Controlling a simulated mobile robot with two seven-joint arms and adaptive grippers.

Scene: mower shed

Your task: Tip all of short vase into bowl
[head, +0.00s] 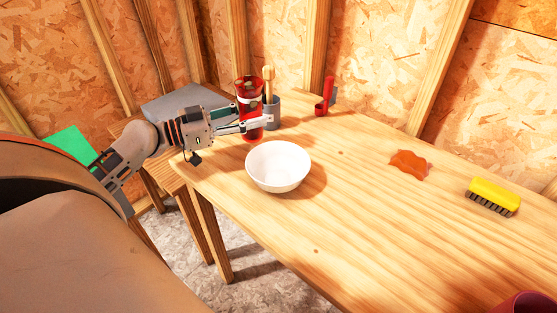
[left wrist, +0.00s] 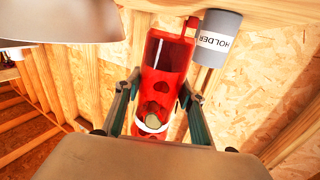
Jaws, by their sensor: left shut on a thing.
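A red vase (head: 248,92) with pale spots and a light band stands near the table's far left corner; I take it for the short vase. My left gripper (head: 258,123) is shut on it, low on its body. In the left wrist view the red vase (left wrist: 168,60) sits between the fingers (left wrist: 157,112), with a small pale roundish thing showing near its white band. The white bowl (head: 278,166) stands upright on the table, in front of the vase and a little right of it. The bowl looks empty. My right gripper is not in view.
A grey holder (head: 271,112) with a wooden-handled tool stands close beside the vase; it is labelled in the left wrist view (left wrist: 218,38). A red scoop (head: 325,100) stands farther right. An orange patch (head: 410,164) and yellow brush (head: 494,194) lie right. The table's middle is clear.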

